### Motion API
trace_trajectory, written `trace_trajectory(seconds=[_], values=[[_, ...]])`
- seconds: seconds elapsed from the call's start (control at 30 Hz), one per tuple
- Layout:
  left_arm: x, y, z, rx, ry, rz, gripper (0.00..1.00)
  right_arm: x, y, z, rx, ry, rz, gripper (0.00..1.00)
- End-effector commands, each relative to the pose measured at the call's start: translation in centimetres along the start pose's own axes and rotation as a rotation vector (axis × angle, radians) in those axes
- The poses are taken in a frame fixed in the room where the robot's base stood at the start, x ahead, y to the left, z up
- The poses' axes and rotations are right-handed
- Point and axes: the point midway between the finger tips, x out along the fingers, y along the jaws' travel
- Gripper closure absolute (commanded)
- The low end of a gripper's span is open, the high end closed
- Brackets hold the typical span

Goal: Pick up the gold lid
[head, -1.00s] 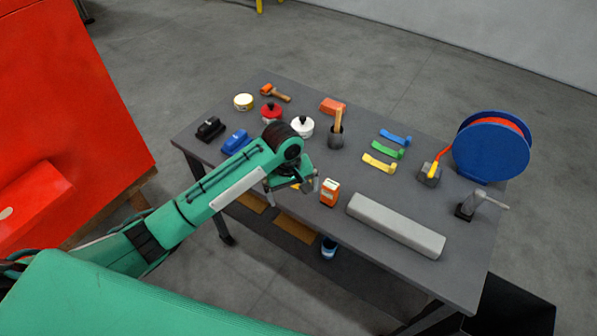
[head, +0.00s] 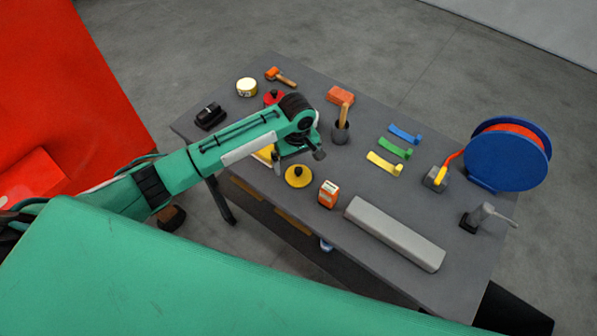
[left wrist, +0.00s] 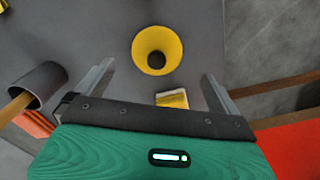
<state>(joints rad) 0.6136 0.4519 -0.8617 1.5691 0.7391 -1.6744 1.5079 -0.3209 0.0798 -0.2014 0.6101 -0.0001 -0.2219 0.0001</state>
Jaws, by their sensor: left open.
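The gold lid (head: 298,176) is a round yellow disc with a black knob, lying on the grey table near its front edge. In the left wrist view the lid (left wrist: 140,45) lies at top centre, beyond the fingertips. My left gripper (left wrist: 158,74) is open and empty, its two grey fingers spread wide. In the head view the left gripper (head: 299,156) is just behind the lid and above the table, partly hidden by its own wrist. My right gripper is in neither current view.
A yellow block (left wrist: 172,98) lies between the fingers in the wrist view. An orange box (head: 328,194) stands right of the lid, a grey bar (head: 395,234) beyond it. A dark cup (head: 340,133) holds a wooden-handled tool. The table between cup and box is clear.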

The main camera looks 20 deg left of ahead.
Motion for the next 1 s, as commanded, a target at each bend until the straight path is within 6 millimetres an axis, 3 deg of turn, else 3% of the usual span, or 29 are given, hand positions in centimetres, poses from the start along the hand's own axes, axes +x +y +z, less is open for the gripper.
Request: trace_trajectory(seconds=[0.3, 0.53, 0.83, 0.87, 1.0], values=[[2.3, 0.2, 0.1, 0.000, 0.001, -0.002, 0.01, -1.6, 0.7, -4.1, 0.000, 0.052, 0.007, 0.64], [5.3, 0.4, 0.2, 0.000, 0.000, -0.001, 0.01, -2.6, 0.6, -3.1, 0.001, 0.039, 0.006, 0.64], [6.0, 0.5, 0.1, 0.001, 0.001, 0.001, 0.01, -2.6, 0.4, -2.0, 0.002, 0.024, 0.004, 0.64], [6.0, 0.5, 0.1, 0.001, 0.001, 0.001, 0.03, -2.6, 0.4, -2.0, 0.002, 0.024, 0.004, 0.64], [6.0, 0.5, 0.1, 0.001, 0.001, 0.001, 0.30, -2.6, 0.5, -2.3, 0.002, 0.027, 0.005, 0.64]])
